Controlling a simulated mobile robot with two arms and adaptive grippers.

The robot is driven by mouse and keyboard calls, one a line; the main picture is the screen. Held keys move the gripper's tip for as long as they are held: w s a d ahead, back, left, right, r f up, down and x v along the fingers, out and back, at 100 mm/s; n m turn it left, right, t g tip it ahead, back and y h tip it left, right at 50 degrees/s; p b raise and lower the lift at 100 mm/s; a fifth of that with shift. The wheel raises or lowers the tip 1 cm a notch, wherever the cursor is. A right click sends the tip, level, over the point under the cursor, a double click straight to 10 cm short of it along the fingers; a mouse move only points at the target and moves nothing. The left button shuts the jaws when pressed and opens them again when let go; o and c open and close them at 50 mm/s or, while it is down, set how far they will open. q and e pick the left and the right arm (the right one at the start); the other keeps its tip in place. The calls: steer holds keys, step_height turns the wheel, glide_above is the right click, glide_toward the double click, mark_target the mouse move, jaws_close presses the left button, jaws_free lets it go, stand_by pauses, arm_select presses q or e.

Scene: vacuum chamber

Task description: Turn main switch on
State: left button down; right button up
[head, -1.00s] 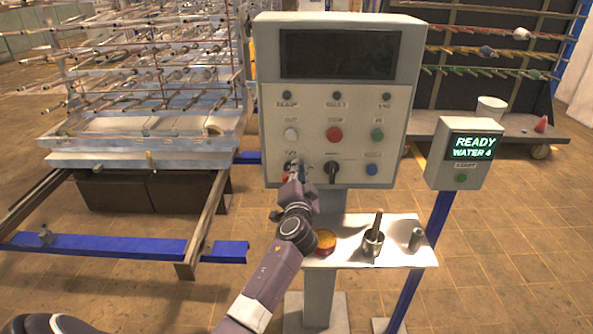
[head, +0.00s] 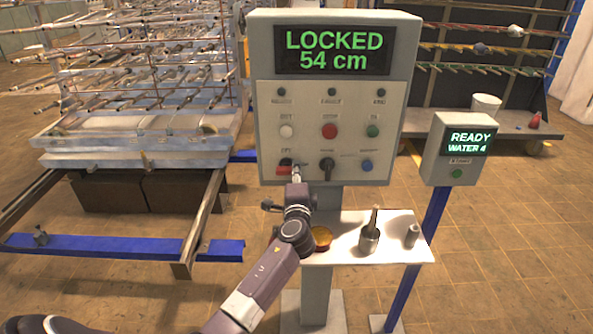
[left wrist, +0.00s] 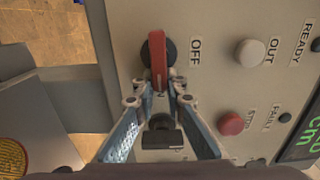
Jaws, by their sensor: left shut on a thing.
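The main control box (head: 262,60) stands upright ahead, its display (head: 334,52) lit with "LOCKED 54 cm". The red main switch (head: 284,168) is at the lower left of its panel, partly hidden by my gripper in the head view. In the left wrist view, the red switch handle (left wrist: 157,58) sits on a black round base, beside the word "OFF". My left gripper (head: 295,175) is at the switch. In the left wrist view its fingertips (left wrist: 154,90) are closed on the near end of the red handle. My right gripper is not in view.
A black selector knob (head: 327,167) is just right of the switch, with a blue button (head: 366,166) beyond. A shelf (head: 346,250) below holds an orange round object (head: 321,238) and metal cups. A smaller box (head: 438,172) reads "READY WATER 4".

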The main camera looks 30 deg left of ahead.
arm_select(q)
steer(key=shift+f, duration=0.15)
stand_by(0.3)
steer(key=c, duration=2)
jaws_free()
steer(key=shift+o, duration=0.2)
steer(key=v, duration=1.2)
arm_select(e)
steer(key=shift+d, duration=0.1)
arm_select(q)
steer(key=shift+s, duration=0.1)
